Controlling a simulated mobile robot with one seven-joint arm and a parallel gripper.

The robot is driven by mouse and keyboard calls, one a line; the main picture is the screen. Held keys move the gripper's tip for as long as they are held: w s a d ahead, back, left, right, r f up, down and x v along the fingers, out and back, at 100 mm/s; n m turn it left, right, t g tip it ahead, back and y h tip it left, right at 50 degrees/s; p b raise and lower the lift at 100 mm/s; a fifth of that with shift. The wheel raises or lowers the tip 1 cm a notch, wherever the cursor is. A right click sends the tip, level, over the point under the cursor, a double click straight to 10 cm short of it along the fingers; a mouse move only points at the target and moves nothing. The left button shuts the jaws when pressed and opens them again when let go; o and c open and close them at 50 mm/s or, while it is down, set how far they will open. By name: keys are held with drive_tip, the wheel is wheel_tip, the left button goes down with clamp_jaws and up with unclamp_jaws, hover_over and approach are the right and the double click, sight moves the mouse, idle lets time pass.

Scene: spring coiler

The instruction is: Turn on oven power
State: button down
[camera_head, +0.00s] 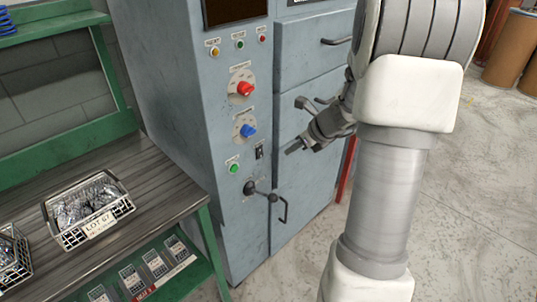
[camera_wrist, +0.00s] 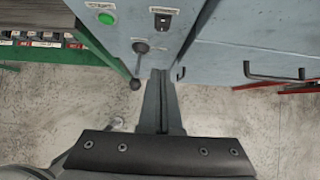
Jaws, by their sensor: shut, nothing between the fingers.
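The oven (camera_head: 205,130) is a tall blue-grey cabinet with a control panel on its front. The panel carries a red knob (camera_head: 244,89), a blue knob (camera_head: 248,130), a green button (camera_head: 233,168) and a black rocker switch (camera_head: 259,152). Their labels are too small to read. My gripper (camera_head: 290,150) is shut and empty, in front of the cabinet to the right of the rocker switch, apparently apart from it. In the wrist view the closed fingers (camera_wrist: 160,76) point toward the panel below the rocker switch (camera_wrist: 162,20); the green button (camera_wrist: 106,19) is up left.
A black ball-ended lever (camera_head: 260,192) sticks out below the switch, left of my fingers in the wrist view (camera_wrist: 136,82). Cabinet handles (camera_head: 283,210) project nearby. A green-framed bench (camera_head: 150,195) with wire baskets (camera_head: 80,228) stands at left.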

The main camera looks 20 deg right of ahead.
sight(261, 155)
drive_tip(key=shift+w+a+r+b+x, duration=0.15)
drive_tip(key=shift+w+r+b+x, duration=0.2)
drive_tip(key=shift+x, duration=1.8)
drive_tip(key=shift+w+a+r+b+x, duration=0.1)
drive_tip(key=shift+w+r+b+x, duration=0.2)
drive_tip(key=shift+x, duration=1.85)
drive_tip(key=shift+w+a+r+b+x, duration=0.2)
drive_tip(key=shift+w+x, duration=0.2)
drive_tip(key=shift+x, duration=1.75)
drive_tip(key=shift+w+f, duration=0.15)
drive_tip(key=shift+w, duration=0.1)
drive_tip(key=shift+r+p, duration=0.75)
drive_tip(key=shift+r, duration=0.15)
drive_tip(key=shift+s, duration=0.1)
